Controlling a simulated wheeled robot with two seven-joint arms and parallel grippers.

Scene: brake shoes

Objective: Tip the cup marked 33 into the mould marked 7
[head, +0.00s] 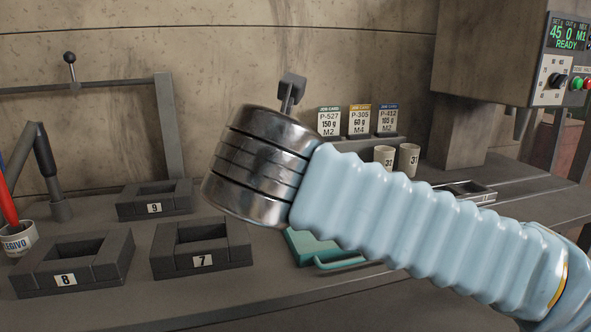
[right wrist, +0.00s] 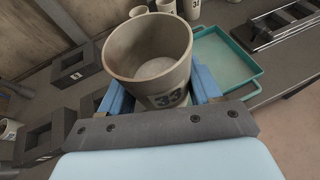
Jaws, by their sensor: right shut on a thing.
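The cup marked 33 (right wrist: 165,75) is a grey-beige tapered cup in the right wrist view. The blue fingers of my right gripper (right wrist: 162,84) are shut on its sides. Its mouth faces the camera and a pale surface shows inside; I cannot tell whether that is powder or the bare bottom. In the head view my own arm and wrist hide the cup and fingers. The mould marked 7 (head: 202,268) is a dark open block on the bench, left of and below my right wrist in the head view. My left gripper is not in view.
Mould 8 (head: 66,284) and mould 9 (head: 154,210) stand near mould 7. A teal tray (right wrist: 228,52) lies beside the held cup in the wrist view. Other cups (head: 384,156) stand by a card rack (head: 358,139). A tool pot (head: 18,240) is at far left.

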